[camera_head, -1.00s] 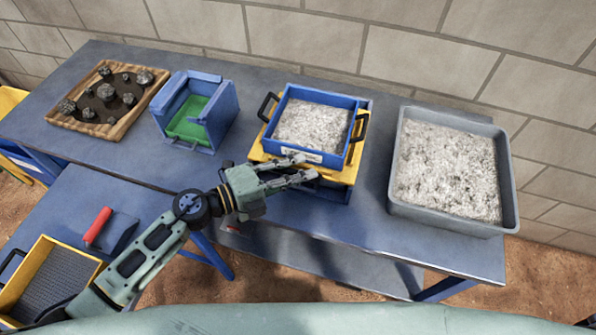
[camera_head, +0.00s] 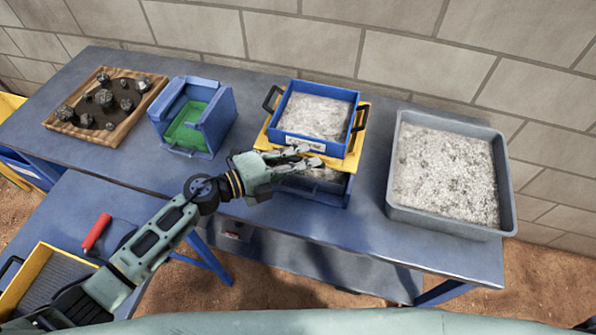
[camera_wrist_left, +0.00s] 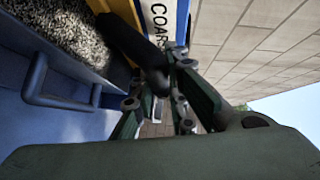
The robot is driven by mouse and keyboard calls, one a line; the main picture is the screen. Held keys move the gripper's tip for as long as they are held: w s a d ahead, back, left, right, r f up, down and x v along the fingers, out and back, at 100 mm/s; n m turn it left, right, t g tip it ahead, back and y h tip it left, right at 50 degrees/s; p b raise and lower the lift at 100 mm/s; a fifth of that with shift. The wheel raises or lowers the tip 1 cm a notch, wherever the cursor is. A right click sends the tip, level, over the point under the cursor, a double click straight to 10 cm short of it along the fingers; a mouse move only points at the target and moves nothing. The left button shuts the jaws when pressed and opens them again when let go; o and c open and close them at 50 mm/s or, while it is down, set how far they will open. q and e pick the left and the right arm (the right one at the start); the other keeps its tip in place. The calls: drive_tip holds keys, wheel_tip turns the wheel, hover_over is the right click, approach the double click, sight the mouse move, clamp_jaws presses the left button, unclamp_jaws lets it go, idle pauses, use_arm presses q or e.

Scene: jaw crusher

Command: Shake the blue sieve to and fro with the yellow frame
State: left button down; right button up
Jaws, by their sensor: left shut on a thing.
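The blue sieve (camera_head: 335,149), full of pale grey gravel, rests in the yellow frame (camera_head: 348,163) on the blue table. Both sit over a blue box (camera_head: 325,199), whose grey contents show at the front. My left gripper (camera_head: 300,158) is at the frame's front side. In the left wrist view my left gripper (camera_wrist_left: 158,100) is shut on a black handle (camera_wrist_left: 130,40) beside the yellow frame (camera_wrist_left: 118,22). The sieve's white label, partly hidden, reads "COAR". My right gripper is not in view.
A large grey tray of gravel (camera_head: 391,190) stands to the right. A lower table holds a yellow-rimmed sieve (camera_head: 28,270) and a red-handled tool (camera_head: 97,231). A block wall is behind.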

use_arm(q)
drive_tip(key=shift+w+f, duration=0.1)
drive_tip(key=shift+w, duration=0.25)
drive_tip(key=shift+s, duration=0.1)
drive_tip(key=c, duration=1.7)
unclamp_jaws()
drive_tip(key=v, duration=1.2)
